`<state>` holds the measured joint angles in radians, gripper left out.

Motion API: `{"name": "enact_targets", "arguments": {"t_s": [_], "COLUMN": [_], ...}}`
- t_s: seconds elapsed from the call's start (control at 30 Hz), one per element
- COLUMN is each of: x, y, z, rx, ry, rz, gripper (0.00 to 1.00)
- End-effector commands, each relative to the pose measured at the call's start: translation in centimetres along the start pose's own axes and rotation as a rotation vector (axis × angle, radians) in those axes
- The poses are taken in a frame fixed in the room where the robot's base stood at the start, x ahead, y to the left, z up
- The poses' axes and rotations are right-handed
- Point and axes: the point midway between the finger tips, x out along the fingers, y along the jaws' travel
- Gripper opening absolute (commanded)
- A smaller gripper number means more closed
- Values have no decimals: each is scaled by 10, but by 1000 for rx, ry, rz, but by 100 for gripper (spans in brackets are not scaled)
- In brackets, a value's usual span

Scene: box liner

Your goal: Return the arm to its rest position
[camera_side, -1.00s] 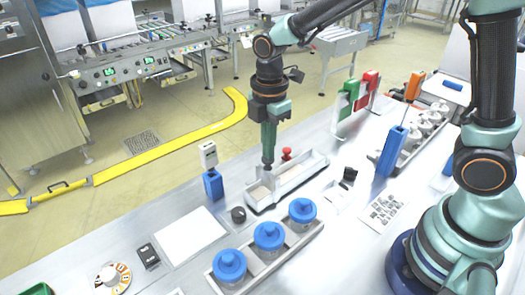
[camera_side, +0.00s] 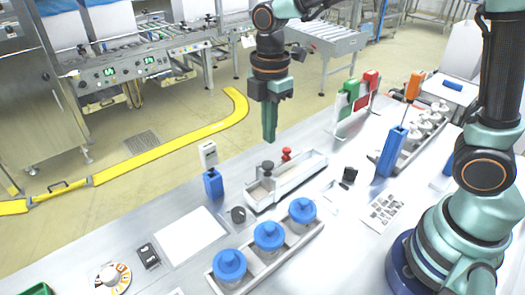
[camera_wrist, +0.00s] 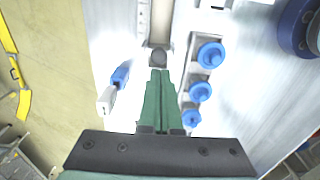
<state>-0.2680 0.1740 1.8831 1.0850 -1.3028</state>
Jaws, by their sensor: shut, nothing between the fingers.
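My gripper (camera_side: 269,138) hangs above the white tray (camera_side: 301,183) with its fingers together and nothing between them. In the wrist view my gripper (camera_wrist: 160,75) shows its two green fingers side by side, pointing at a dark knob. That dark knob (camera_side: 267,167) stands at the left end of the tray, below the fingertips and apart from them. My arm bends over the table from the right; its upper links run out of the top of the side view.
A red knob (camera_side: 286,154) stands by the tray. Blue-lidded jars (camera_side: 268,236) stand in a rack in front. A blue holder (camera_side: 213,184) is left of the tray, and a tall blue holder (camera_side: 391,151) is right. Green and red panels (camera_side: 350,92) stand behind.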

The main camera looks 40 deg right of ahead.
Motion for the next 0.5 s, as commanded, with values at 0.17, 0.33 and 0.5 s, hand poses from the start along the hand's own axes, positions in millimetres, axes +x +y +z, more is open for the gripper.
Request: {"name": "enact_targets", "arguments": {"t_s": [0.17,0.33,0.5], "x": [-40,-64,-75], "y": [1,1,0], "z": [0,0,1], "rx": [0,0,14], "ry": [2,1,2], "rz": [6,4,7], "gripper": [0,0,0]}}
